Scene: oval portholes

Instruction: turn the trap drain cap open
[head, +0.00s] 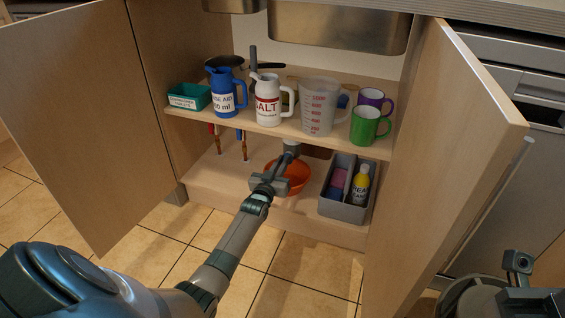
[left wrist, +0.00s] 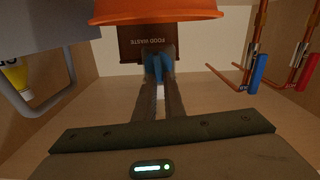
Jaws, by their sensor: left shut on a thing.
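My left gripper (head: 284,161) reaches into the cabinet under the sink, below the shelf and just above an orange bowl (head: 299,177). In the left wrist view its two fingers (left wrist: 158,82) are closed on a blue piece (left wrist: 157,66), which appears to be the trap drain cap. The fingers hide much of the cap, so how far it is turned cannot be told. In the head view the cap is hidden behind the gripper, and a pale grey pipe part (head: 291,147) shows just above the fingertips. My right gripper's fingers are not seen.
A shelf (head: 285,131) with jugs and mugs lies just above my left arm. A grey caddy (head: 345,213) with a yellow bottle (head: 360,186) stands right. Copper pipes (head: 217,142) with valve handles are left. Open doors (head: 75,110) (head: 455,150) flank the opening.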

